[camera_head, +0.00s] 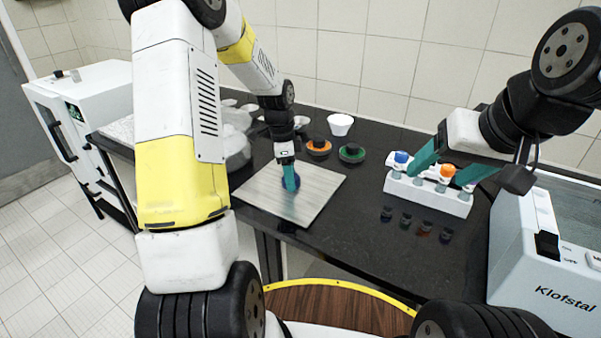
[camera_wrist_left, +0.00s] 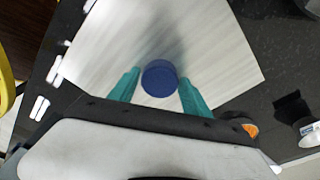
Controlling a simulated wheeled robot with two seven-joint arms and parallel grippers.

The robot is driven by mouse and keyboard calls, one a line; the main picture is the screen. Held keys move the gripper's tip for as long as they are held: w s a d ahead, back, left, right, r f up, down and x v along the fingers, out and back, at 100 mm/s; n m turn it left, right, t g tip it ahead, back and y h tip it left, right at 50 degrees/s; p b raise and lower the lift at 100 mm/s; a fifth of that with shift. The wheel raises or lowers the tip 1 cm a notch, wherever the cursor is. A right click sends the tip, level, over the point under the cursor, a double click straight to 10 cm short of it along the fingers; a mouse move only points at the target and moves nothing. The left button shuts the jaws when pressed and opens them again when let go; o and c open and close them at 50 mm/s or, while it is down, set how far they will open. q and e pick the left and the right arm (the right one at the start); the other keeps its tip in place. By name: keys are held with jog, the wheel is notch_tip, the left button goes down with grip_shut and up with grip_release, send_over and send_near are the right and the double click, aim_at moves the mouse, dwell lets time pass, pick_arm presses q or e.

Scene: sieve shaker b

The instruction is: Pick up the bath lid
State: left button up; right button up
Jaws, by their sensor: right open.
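The bath lid cannot be identified for sure. The white Klofstal machine (camera_head: 545,260) at the right edge has a flat grey-green top panel (camera_head: 570,195), partly cut off, that may be it. My left gripper (camera_head: 290,178) points down at a round blue piece (camera_head: 284,184) over a pale board. In the left wrist view its teal fingers (camera_wrist_left: 160,78) stand on either side of the blue piece (camera_wrist_left: 160,79); whether they touch it is unclear. My right gripper (camera_head: 450,165) is open above a white rack, its fingers on either side of an orange-capped bottle (camera_head: 447,171).
The white rack (camera_head: 425,193) also holds a blue-capped bottle (camera_head: 401,158). The pale board (camera_head: 255,190) lies on the black bench. Orange (camera_head: 318,147) and green (camera_head: 352,153) discs and a white cup (camera_head: 340,124) stand behind it. Small dark pieces (camera_head: 405,219) lie before the rack.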

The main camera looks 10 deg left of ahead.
pick_arm(q)
grip_shut()
jog(key=shift+r, duration=0.2)
jog(key=shift+r, duration=0.65)
notch_tip(320, 180, up, 2)
jog(key=shift+r, duration=0.1)
jog(key=s+d, duration=0.1)
jog(key=s, duration=0.4)
jog(key=s+d, duration=0.1)
jog(key=s, duration=0.4)
jog(key=s+d+r, duration=0.1)
jog(key=s, duration=0.4)
jog(key=shift+s, duration=0.35)
